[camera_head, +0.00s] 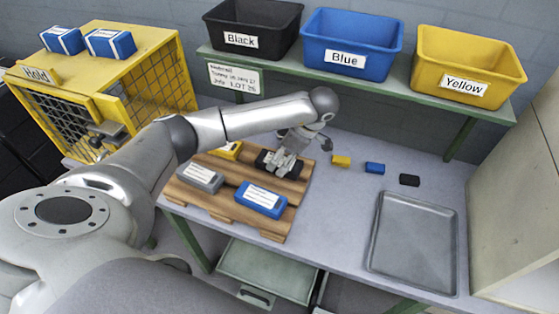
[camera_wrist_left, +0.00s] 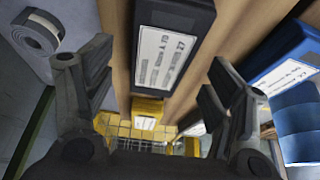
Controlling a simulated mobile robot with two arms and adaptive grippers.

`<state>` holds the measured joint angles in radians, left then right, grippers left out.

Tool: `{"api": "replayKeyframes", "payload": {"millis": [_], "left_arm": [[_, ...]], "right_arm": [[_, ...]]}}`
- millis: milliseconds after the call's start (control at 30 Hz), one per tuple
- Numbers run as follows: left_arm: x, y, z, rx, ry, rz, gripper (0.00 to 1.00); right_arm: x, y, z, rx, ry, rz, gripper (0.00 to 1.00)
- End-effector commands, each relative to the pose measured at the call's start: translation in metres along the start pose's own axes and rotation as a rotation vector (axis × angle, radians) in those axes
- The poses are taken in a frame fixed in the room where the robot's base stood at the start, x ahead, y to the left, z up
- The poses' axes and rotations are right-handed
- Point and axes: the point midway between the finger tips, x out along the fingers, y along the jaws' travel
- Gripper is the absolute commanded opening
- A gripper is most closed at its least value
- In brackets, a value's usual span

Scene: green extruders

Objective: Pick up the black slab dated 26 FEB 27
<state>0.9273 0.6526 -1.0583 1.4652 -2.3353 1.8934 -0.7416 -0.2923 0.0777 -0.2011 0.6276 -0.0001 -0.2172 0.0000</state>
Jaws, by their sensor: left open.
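A black slab with a white label (camera_head: 296,170) lies on the wooden pallet (camera_head: 228,213). My left gripper (camera_head: 282,163) is over it and partly hides it in the head view. In the left wrist view the slab (camera_wrist_left: 176,14) lies ahead, between the lines of the two spread fingers. My left gripper (camera_wrist_left: 160,75) is open and empty there, with no finger seen touching the slab. The slab's label print is blurred; a "27" can be made out at its end. My right gripper is in neither view.
A blue slab (camera_head: 261,199), a grey slab (camera_head: 200,176) and a yellow slab (camera_head: 228,149) share the pallet. A yellow Hold cage (camera_head: 150,50) stands left.

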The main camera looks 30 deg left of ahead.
Motion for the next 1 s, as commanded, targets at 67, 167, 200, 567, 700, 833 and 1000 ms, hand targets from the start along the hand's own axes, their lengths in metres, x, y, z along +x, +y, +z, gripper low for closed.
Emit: {"api": "replayKeyframes", "payload": {"millis": [67, 167, 200, 567, 700, 833, 1000], "left_arm": [[0.010, -0.001, -0.001, -0.001, 0.001, -0.003, 0.77], [0.018, 0.000, 0.000, 0.000, -0.001, -0.001, 0.77], [0.020, 0.000, 0.000, 0.000, -0.001, 0.000, 0.77], [0.021, 0.001, 0.000, 0.000, -0.001, 0.001, 0.57], [0.021, 0.001, 0.000, 0.000, -0.001, 0.001, 0.40], [0.021, 0.001, 0.000, 0.000, -0.001, 0.001, 0.23], [0.020, 0.001, 0.000, -0.001, -0.001, 0.002, 0.19]], "right_arm": [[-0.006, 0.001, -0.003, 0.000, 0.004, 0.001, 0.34], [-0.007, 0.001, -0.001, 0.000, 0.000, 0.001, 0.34], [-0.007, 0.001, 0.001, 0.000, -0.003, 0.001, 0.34], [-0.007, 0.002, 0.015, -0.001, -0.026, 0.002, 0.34], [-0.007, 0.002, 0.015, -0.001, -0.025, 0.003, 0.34], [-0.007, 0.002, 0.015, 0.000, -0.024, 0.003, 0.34], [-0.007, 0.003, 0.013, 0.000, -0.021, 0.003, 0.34]]}}
